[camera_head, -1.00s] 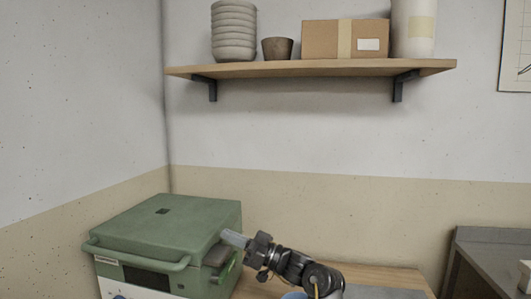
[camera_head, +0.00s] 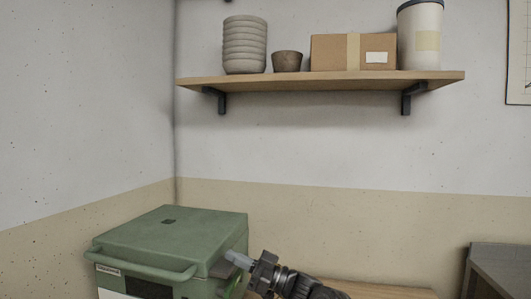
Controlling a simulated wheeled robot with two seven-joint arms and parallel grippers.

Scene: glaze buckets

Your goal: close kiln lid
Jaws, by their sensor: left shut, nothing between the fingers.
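The green kiln (camera_head: 232,284) stands at the lower left, its bottom cut off by the picture edge. Its lid (camera_head: 165,238) lies flat across the top and looks down; any thin gap at the rim is too small to tell. A bar handle (camera_head: 140,268) runs along the lid's front.
A wooden table top (camera_head: 375,291) extends right of the kiln. A grey metal table (camera_head: 500,266) stands at the far right. A wall shelf (camera_head: 320,81) above holds stacked bowls (camera_head: 245,45), a small pot (camera_head: 287,61), a cardboard box (camera_head: 336,52) and a jar (camera_head: 420,36).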

